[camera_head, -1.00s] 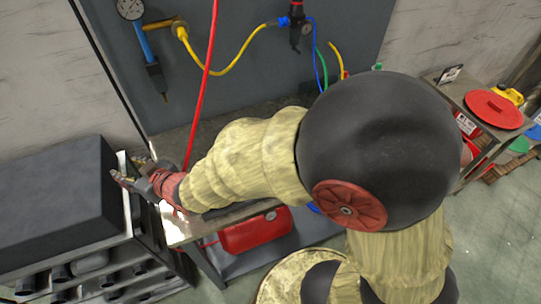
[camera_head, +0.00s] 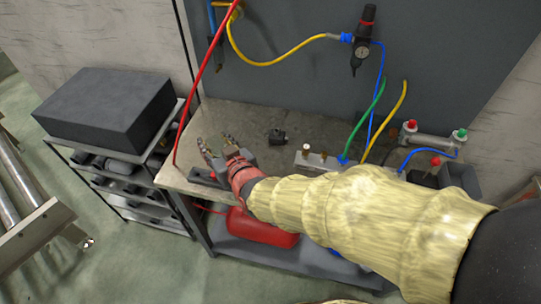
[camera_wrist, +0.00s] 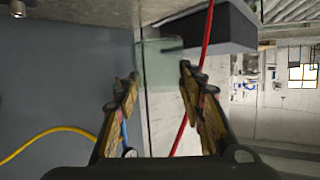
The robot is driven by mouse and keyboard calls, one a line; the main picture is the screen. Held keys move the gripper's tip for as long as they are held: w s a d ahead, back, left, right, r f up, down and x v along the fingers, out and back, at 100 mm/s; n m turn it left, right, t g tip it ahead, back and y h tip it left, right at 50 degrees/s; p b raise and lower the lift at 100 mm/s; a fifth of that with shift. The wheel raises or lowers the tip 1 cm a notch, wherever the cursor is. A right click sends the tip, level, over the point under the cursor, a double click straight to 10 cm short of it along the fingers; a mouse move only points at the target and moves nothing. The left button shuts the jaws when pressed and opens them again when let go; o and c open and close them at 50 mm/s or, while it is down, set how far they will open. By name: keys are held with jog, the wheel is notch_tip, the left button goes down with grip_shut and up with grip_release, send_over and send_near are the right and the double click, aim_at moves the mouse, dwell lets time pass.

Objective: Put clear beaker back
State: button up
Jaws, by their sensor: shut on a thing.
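The clear beaker (camera_wrist: 159,68) shows in the wrist view as a pale greenish, see-through shape between my fingertips. My gripper (camera_wrist: 158,75) is shut on it, with one finger on each side. In the head view my gripper (camera_head: 214,145) is over the left part of the workbench (camera_head: 240,112). The beaker cannot be made out clearly in the head view, and its height above the bench is hard to tell.
A red hose (camera_head: 204,75) runs down just left of my gripper. A dark box (camera_head: 105,105) sits on a shelf rack at left. A small black fitting (camera_head: 277,137) and a valve block (camera_head: 318,160) are on the bench, with green, yellow and blue hoses at right.

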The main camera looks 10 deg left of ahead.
jog(key=shift+w+d+f, duration=0.15)
jog(key=shift+w+d, duration=0.05)
jog(key=shift+d, duration=0.15)
jog(key=w+d+f+b, duration=0.1)
jog(key=w+f, duration=0.2)
jog(key=w, duration=0.1)
jog(key=w+d+f+b, duration=0.2)
jog(key=w+f, duration=0.1)
jog(key=w, duration=0.1)
jog(key=w+d+f+b, duration=0.1)
jog(key=w+f, duration=0.2)
jog(key=w, duration=0.1)
jog(key=shift+d, duration=0.2)
jog(key=shift+w+d+f+b, duration=0.15)
jog(key=shift+f+b, duration=0.3)
jog(key=shift+f, duration=0.55)
jog(key=shift+w+f+b, duration=0.15)
jog(key=shift+f+b, duration=0.3)
jog(key=shift+f, duration=0.5)
jog(key=shift+f, duration=0.15)
jog(key=o, duration=1.1)
jog(key=shift+o, duration=0.2)
